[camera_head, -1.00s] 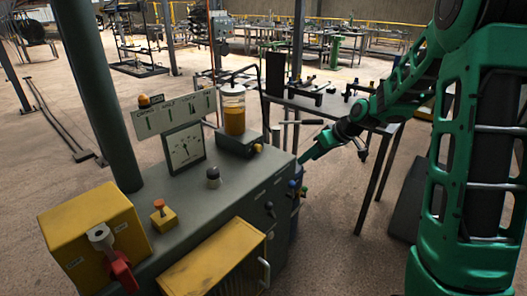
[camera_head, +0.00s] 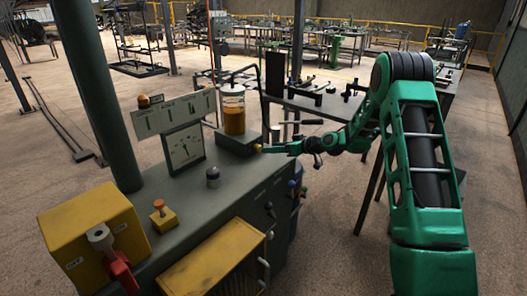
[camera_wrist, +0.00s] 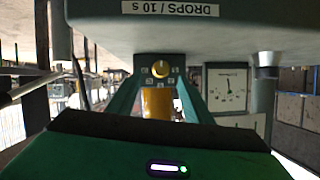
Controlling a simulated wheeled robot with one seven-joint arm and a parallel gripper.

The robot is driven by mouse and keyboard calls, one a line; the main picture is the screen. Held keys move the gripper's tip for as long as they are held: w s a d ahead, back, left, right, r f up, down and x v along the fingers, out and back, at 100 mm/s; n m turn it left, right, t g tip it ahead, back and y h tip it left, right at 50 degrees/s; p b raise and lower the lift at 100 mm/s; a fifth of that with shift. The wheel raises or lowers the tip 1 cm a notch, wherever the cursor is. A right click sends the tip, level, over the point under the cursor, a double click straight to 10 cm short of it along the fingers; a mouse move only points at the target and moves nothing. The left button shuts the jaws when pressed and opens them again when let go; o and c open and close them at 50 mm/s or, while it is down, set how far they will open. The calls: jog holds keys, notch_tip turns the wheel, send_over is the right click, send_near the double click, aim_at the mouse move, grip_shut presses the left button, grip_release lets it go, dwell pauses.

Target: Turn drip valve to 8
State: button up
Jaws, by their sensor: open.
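The drip valve is a small yellow knob (camera_head: 257,147) on the front of a grey box (camera_head: 233,143) under a clear jar of amber oil (camera_head: 234,117). In the wrist view, which is upside down, the knob (camera_wrist: 160,69) shows on a dark face with small marks around it; the numbers and its setting are too small to read. A label reading "DROPS / 10 s" (camera_wrist: 170,8) is upside down at the top. My gripper (camera_head: 272,149) is at the knob's front. In the wrist view, its green fingers (camera_wrist: 160,80) are apart, one on each side of the knob; contact is unclear.
A dark table (camera_head: 325,105) stands behind my arm. A green post (camera_head: 97,95) rises at the left.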

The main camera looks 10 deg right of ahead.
aim_at(260, 149)
jog(key=x, duration=0.6)
jog(key=shift+w+a+f, duration=0.15)
jog(key=shift+w+a, duration=0.05)
jog(key=shift+a, duration=0.05)
jog(key=shift+c, duration=0.7)
jog(key=c, duration=0.9)
jog(key=shift+d, duration=0.45)
jog(key=shift+a, duration=0.3)
